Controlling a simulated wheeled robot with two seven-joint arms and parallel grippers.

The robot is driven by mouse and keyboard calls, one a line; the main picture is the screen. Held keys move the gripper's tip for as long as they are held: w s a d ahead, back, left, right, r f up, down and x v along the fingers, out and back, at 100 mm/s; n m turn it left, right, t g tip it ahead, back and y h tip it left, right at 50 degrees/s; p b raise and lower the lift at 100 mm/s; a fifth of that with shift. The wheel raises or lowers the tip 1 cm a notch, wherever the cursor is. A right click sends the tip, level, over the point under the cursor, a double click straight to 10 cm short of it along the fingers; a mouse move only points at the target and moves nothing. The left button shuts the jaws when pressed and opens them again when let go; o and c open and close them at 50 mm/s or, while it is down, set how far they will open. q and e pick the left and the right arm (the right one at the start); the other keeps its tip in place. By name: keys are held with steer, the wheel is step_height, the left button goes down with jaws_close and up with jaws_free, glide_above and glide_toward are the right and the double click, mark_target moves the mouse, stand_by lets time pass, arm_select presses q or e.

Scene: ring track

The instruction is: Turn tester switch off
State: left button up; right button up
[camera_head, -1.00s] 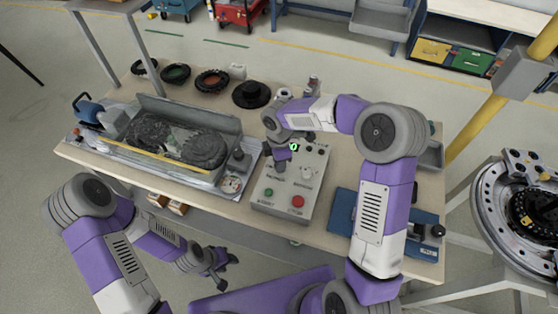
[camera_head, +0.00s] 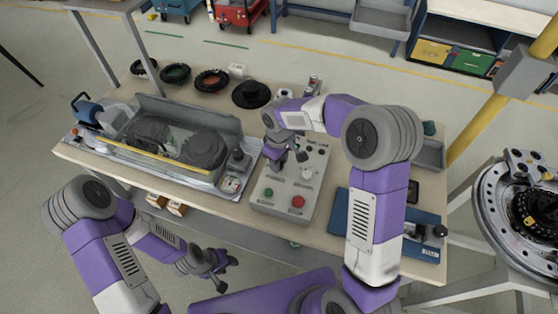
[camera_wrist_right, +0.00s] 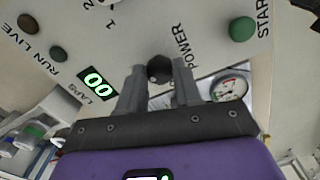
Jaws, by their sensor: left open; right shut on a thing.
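The tester's grey control box (camera_head: 312,205) stands at the table's middle, with a green button (camera_head: 268,191), a red button (camera_head: 298,202) and a pale dial (camera_head: 307,173). My right gripper (camera_head: 278,168) is over its left part. In the right wrist view the right fingers (camera_wrist_right: 158,85) are shut on a black ball-topped switch (camera_wrist_right: 158,68) beside the word POWER. There the LAPS display (camera_wrist_right: 97,84) glows green with 00. The green START button (camera_wrist_right: 242,29) shows at upper right. My left gripper (camera_head: 218,274) is open and empty, low in front of the table.
The ring track (camera_head: 170,140) lies left of the box, with a round gauge (camera_head: 231,184) at its corner. Several tyre-like rings (camera_head: 212,80) and a black disc (camera_head: 250,95) lie behind. A blue mat (camera_head: 340,212) is at right, and a yellow post (camera_head: 480,115) rises beyond the table.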

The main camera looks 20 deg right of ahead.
steer(key=shift+m, duration=1)
steer(key=o, duration=1)
steer(key=shift+o, duration=0.2)
steer(key=shift+r+p, duration=0.7)
steer(key=shift+r, duration=3.05)
